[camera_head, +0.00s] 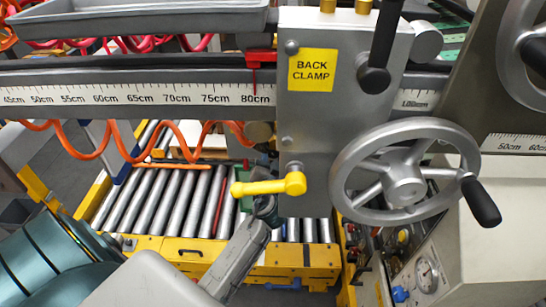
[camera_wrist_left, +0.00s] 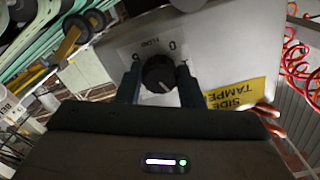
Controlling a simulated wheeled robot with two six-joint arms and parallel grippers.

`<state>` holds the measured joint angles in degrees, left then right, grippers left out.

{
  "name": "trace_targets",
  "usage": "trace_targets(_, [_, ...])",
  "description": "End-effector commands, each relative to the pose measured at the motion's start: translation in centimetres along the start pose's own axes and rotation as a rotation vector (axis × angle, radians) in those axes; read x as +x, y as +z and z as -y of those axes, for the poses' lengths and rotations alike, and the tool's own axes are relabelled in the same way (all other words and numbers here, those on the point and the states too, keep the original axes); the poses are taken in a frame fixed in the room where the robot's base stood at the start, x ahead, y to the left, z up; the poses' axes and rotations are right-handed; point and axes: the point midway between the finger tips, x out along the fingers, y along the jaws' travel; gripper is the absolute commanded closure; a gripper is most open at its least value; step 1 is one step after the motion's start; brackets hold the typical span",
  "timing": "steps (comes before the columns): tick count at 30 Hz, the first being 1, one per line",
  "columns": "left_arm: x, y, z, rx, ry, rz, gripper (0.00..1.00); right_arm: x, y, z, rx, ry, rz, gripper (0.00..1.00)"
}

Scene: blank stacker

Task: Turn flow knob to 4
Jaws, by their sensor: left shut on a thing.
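The flow knob (camera_wrist_left: 159,73) is a round black knob with a pale pointer line on a light dial plate (camera_wrist_left: 150,45) in the left wrist view. The plate's lettering appears upside down, with a digit near each upper side of the knob; the setting cannot be read surely. My left gripper (camera_wrist_left: 160,82) has one finger on each side of the knob and is shut on it. In the head view the end of my left arm is partly behind the yellow handle, and the knob is hidden. My right gripper is in neither view.
A yellow side tamper label (camera_wrist_left: 235,95) is beside the dial. In the head view, a yellow handle (camera_head: 268,187), a back clamp block (camera_head: 345,112) and a handwheel (camera_head: 405,170) stand close to my left arm. Rollers (camera_head: 170,200) lie below; orange coiled hoses hang left.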

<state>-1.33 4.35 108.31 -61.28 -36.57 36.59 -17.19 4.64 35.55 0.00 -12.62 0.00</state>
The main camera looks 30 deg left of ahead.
Motion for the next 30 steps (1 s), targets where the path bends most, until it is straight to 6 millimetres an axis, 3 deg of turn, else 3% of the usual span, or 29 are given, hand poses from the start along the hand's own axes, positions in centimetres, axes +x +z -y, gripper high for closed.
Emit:
trace_targets(14, [0.0, 0.0, 0.1, 0.419, 0.001, 0.001, 0.89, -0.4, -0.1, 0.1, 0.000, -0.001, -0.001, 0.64])
trace_targets(30, [0.0, -0.1, 0.2, 0.934, 0.002, 0.001, 0.89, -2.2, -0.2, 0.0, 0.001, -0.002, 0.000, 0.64])
